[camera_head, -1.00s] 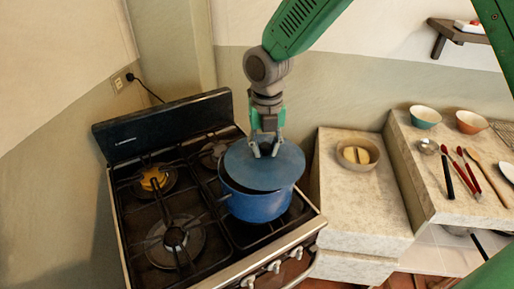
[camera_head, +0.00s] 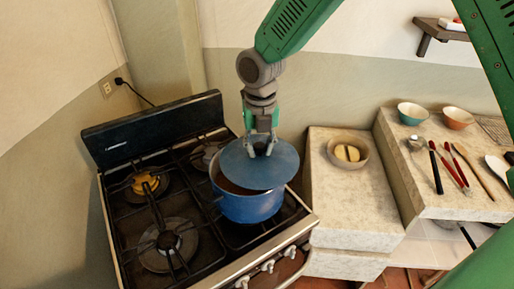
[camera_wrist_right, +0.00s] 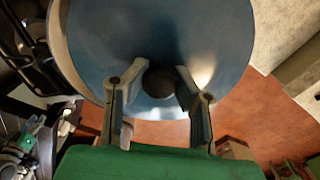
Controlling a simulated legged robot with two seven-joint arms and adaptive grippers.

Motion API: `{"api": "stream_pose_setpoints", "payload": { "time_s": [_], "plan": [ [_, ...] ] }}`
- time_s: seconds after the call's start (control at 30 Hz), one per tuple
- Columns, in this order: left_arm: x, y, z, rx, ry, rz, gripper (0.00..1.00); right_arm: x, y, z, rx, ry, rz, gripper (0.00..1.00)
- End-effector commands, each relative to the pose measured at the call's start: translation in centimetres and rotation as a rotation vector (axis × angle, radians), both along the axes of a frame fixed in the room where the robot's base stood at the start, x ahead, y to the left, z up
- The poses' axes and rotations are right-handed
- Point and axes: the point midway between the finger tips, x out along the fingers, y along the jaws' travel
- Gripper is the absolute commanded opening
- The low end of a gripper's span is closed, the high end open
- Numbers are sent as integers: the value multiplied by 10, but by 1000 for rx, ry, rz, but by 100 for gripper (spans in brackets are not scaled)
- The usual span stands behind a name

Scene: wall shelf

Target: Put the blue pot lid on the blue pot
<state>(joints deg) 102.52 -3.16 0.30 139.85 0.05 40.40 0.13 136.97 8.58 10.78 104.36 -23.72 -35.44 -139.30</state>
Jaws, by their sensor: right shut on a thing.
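The blue pot (camera_head: 246,208) stands on the right side of the stove, with its dark inside showing at the left under the lid. The blue pot lid (camera_head: 284,168) is over the pot, offset to the right, so its right edge overhangs the pot. I cannot tell whether it touches the rim. My right gripper (camera_head: 260,148) points down and is shut on the lid's knob. In the right wrist view the lid (camera_wrist_right: 215,40) fills the upper middle, and the fingers (camera_wrist_right: 157,84) sit around the dark knob. My left gripper is not in view.
The stove (camera_head: 118,228) has bare burners left of the pot and a raised back panel. Farther right are two small bowls (camera_head: 411,113) and several utensils (camera_head: 437,170).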

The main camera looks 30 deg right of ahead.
Motion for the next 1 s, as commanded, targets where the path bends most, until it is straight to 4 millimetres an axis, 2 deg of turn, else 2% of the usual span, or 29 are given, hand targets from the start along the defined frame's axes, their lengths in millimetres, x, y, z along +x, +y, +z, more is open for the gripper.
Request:
{"api": "stream_pose_setpoints", "payload": {
  "time_s": [0.47,1.0],
  "plan": [
    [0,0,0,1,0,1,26,-3,1,-5,-2,11,3,0],
    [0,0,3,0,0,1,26,-3,12,-6,-2,13,2,0]
  ]
}}
